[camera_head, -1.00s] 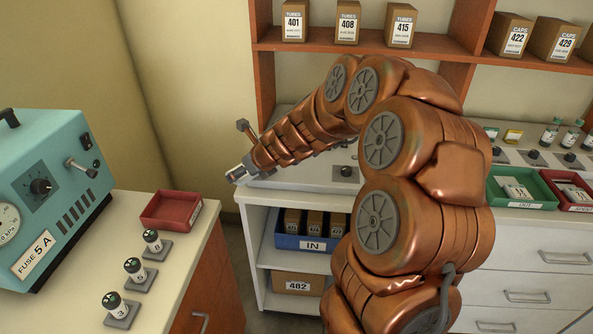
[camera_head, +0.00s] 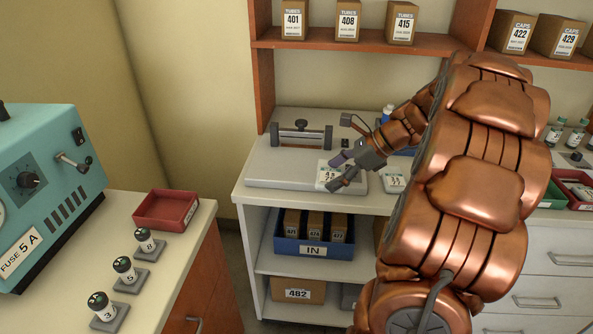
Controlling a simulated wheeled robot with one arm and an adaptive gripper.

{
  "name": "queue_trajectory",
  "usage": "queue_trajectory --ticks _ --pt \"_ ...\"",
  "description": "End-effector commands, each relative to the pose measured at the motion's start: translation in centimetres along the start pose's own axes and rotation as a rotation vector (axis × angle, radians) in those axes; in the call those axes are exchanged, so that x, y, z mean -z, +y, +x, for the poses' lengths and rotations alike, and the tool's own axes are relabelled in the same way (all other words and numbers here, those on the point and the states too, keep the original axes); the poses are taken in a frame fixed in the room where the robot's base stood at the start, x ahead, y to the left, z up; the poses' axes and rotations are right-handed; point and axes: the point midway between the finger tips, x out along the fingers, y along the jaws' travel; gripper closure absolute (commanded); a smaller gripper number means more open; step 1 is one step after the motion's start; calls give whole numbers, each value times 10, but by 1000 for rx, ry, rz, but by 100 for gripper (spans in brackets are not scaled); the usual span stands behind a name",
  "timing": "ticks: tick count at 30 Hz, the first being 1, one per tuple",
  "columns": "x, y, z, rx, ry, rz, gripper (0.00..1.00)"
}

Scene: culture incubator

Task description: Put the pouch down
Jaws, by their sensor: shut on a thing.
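My gripper (camera_head: 337,173) reaches in from the right over the back counter. Its fingers are shut on a small pouch (camera_head: 328,172) with a white, numbered face. The pouch is over the right front part of a flat grey-white device (camera_head: 268,175), which has a dark crossbar between two posts. I cannot tell whether the pouch touches the device. A second pouch (camera_head: 393,182) lies to the right of the gripper, partly hidden by my arm.
A blue IN bin (camera_head: 313,250) with several boxes is on the shelf below. At left, a red tray (camera_head: 166,209), several capped vials and a teal machine (camera_head: 40,190) stand on another counter. My arm hides much of the right counter.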

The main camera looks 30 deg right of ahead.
Motion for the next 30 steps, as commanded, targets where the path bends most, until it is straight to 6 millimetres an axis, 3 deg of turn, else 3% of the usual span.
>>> queue_trajectory --ticks 4,8,24,30 --pt "11 7 -13 -20 2 -21 52" --pt "8 5 -12 -32 1 -28 52" --pt "-44 -68 55 -32 2 -29 52" --pt "-56 -86 72 -31 1 -27 52"
